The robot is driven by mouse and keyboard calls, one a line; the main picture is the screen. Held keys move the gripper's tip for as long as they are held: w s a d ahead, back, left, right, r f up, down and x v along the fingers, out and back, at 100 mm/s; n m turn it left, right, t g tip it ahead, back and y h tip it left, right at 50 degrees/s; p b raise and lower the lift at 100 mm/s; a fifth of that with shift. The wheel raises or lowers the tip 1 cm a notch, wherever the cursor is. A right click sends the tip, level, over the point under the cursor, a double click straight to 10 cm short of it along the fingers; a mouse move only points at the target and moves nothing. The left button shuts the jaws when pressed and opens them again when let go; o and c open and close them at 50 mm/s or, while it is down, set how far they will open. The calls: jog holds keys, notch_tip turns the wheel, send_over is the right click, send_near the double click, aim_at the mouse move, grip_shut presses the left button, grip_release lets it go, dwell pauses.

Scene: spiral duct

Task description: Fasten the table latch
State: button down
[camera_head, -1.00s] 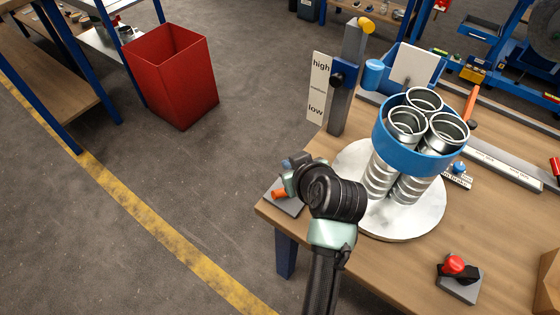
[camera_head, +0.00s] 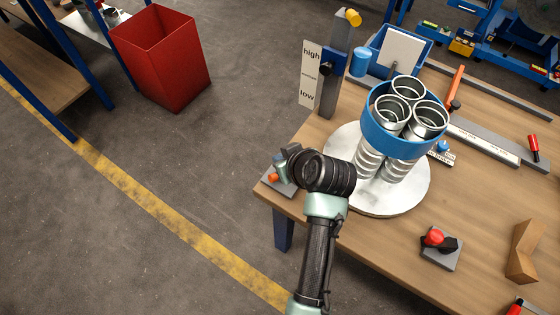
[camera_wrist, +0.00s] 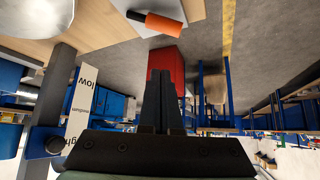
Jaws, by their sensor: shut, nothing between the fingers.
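An orange handle (camera_head: 273,178) on a grey plate sits at the left corner of the wooden table, beside the round white turntable (camera_head: 405,200). In the wrist view the orange handle (camera_wrist: 163,22) lies at the top on its pale plate. A second fixture, a red knob (camera_head: 433,237) with a black body on a grey plate, stands at the table's front. Which of these is the latch I cannot tell. My gripper (camera_wrist: 160,75) is shut and empty. In the head view it is beside the orange handle, partly covering that fixture; contact is not clear.
Metal ducts (camera_head: 390,115) in a blue ring (camera_head: 380,140) stand on the turntable, right of my wrist. A post with a high-low scale (camera_head: 311,75) rises behind. A red bin (camera_head: 160,60) stands on the floor. The table's middle front is mostly clear.

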jog(key=b+x, duration=0.1)
jog(key=x, duration=0.8)
jog(key=shift+b, duration=0.3)
jog(key=s, duration=0.1)
jog(key=s+d+p, duration=0.1)
jog(key=s, duration=0.1)
jog(key=shift+d, duration=0.25)
jog(key=shift+s+d+f, duration=0.1)
jog(key=shift+s, duration=0.25)
